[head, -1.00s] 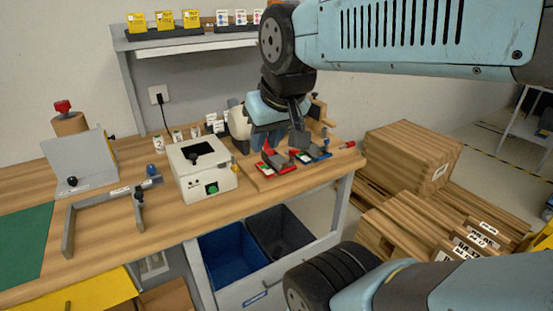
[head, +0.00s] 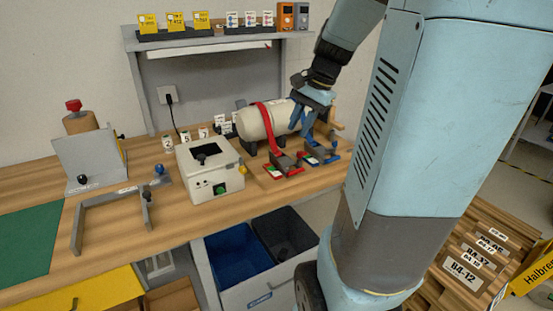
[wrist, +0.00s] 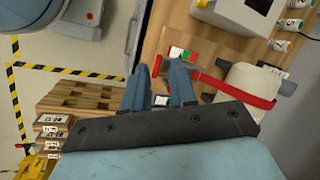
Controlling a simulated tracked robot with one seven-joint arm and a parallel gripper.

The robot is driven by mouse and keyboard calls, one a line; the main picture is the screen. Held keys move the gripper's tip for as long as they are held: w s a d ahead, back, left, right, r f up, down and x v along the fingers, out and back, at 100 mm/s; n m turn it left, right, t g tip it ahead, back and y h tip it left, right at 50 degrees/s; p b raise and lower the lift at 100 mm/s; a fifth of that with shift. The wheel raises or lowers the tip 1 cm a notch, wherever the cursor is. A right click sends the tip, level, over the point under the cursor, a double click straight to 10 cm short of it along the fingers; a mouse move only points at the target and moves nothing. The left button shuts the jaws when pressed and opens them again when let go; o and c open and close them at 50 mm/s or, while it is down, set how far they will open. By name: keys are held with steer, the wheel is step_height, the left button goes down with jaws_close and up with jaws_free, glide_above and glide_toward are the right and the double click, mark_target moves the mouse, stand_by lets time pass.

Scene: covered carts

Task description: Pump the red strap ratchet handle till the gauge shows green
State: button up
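A cream cylinder (head: 255,121) lies on the bench with a red strap (head: 268,127) around it. The red strap's ratchet (head: 284,163) sits in front on a red base; its dark handle looks low. Red, white and green patches show on the base, also in the wrist view (wrist: 183,54), but I cannot read the gauge. A blue strap ratchet (head: 319,153) sits just to its right. My gripper (wrist: 159,66) is open and empty, its blue fingers apart. In the head view it is above the cylinder's right end, clear of the red ratchet; its fingertips blend with the blue strap.
A white box with a green button (head: 208,172) stands left of the ratchets. A grey bracket frame (head: 110,215) and a clamp stand (head: 90,160) are farther left. A shelf (head: 205,40) runs behind. Wooden crates (head: 470,262) stand at the right.

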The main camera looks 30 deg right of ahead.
mark_target(298, 170)
steer(key=w+d+f+m+y, duration=0.1)
steer(key=w+d+f+m, duration=0.3)
steer(key=d, duration=0.5)
steer(key=shift+m, duration=0.7)
steer(key=x, duration=0.4)
steer(key=s+x, duration=0.1)
steer(key=x, duration=0.9)
steer(key=shift+s+a+f, duration=0.15)
steer(key=shift+c, duration=0.2)
jaws_close()
